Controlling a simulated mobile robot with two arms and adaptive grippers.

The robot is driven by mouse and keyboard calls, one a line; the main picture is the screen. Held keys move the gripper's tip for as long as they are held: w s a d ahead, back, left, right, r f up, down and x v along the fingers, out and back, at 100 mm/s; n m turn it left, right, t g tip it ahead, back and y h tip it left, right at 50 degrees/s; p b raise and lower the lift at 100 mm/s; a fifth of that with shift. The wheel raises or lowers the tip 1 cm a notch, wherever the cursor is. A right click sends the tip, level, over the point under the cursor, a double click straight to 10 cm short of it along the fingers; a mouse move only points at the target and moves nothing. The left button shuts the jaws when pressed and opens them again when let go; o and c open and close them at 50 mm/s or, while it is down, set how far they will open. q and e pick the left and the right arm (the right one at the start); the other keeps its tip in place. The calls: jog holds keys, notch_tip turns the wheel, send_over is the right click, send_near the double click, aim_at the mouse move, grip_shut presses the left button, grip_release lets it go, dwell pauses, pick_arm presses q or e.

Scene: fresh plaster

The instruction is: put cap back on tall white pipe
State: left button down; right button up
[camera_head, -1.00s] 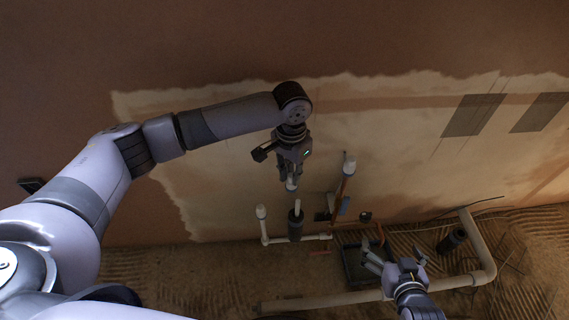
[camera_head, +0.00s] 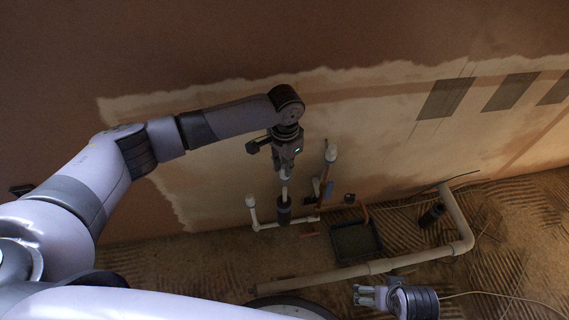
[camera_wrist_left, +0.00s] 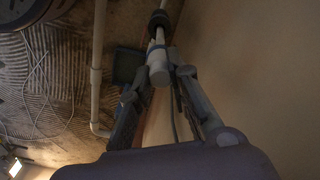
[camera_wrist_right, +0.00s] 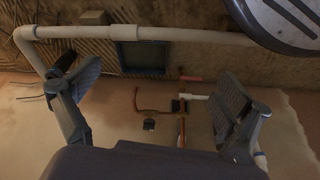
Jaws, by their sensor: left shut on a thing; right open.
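The tall white pipe (camera_head: 284,192) stands upright near the wall, with a dark sleeve (camera_head: 283,212) around its lower part. My left gripper (camera_head: 286,173) is directly above it, shut on the white cap (camera_wrist_left: 158,75). In the left wrist view the cap sits between the fingertips, and the pipe (camera_wrist_left: 160,37) runs on beyond it in line. The cap appears at the pipe's top, but I cannot tell whether it is seated or just above. My right gripper (camera_head: 366,297) is open and empty, low at the lower right, away from the pipe.
A shorter white capped pipe (camera_head: 251,208) stands to the left, and a copper pipe with a white top (camera_head: 331,154) to the right. A dark tray (camera_head: 357,241) lies on the floor. A thick pale pipe (camera_head: 330,276) crosses the floor, with a dark cylinder (camera_head: 431,215) near it.

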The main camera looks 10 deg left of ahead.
pick_arm(q)
jog(key=shift+f+b, duration=0.8)
jog(key=shift+b, duration=0.2)
notch_tip(320, 180, down, 3)
jog(key=b, duration=0.3)
jog(key=shift+r, duration=0.2)
jog(key=shift+f, duration=0.75)
pick_arm(e)
notch_tip(320, 180, up, 9)
jog(key=s+t, duration=0.1)
jog(key=shift+d+r, duration=0.1)
jog(key=shift+r, duration=0.15)
pick_arm(q)
jog(key=shift+p, duration=0.45)
pick_arm(e)
jog(key=shift+s+r, duration=0.25)
jog(key=shift+r, duration=0.1)
jog(key=shift+d, duration=0.1)
